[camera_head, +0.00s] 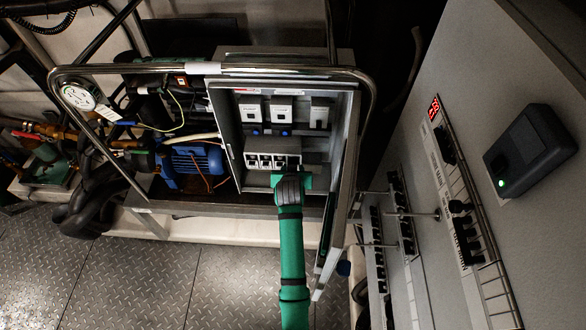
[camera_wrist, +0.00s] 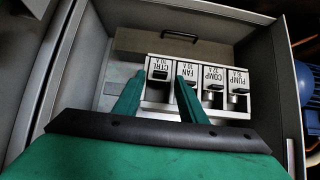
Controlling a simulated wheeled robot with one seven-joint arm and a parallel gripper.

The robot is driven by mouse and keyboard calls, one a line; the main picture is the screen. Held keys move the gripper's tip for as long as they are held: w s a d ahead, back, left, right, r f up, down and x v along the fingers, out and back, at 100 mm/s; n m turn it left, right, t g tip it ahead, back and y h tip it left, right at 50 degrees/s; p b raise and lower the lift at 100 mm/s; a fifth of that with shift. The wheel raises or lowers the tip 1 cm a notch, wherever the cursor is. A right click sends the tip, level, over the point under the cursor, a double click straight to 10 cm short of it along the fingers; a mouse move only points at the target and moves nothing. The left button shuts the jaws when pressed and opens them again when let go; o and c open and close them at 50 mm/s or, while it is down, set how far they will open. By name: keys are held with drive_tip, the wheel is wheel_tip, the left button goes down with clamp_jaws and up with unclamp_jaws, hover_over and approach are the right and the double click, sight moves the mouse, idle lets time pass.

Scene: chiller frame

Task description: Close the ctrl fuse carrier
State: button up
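The fuse block stands in the open grey cabinet, and its row of carriers (camera_head: 265,160) shows in the head view. In the wrist view the ctrl fuse carrier (camera_wrist: 160,75) is at the left end, under the CTRL 10 A label, with a dark handle. FAN, COMP (camera_wrist: 213,88) and PUMP (camera_wrist: 238,91) carriers follow to its right. My gripper (camera_wrist: 159,80) is open, one green finger on each side of the ctrl carrier. The right finger covers much of the fan carrier. Contact cannot be told. In the head view my gripper (camera_head: 290,178) hides the row's right end.
Cabinet walls (camera_wrist: 265,80) enclose the block closely. Several white switch units (camera_head: 283,109) sit above the fuse row in the head view. A metal tube frame (camera_head: 200,68) surrounds the cabinet. A blue motor (camera_head: 195,160) stands left, and a grey panel (camera_head: 450,60) stands right.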

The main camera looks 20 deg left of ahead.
drive_tip(key=v, duration=1)
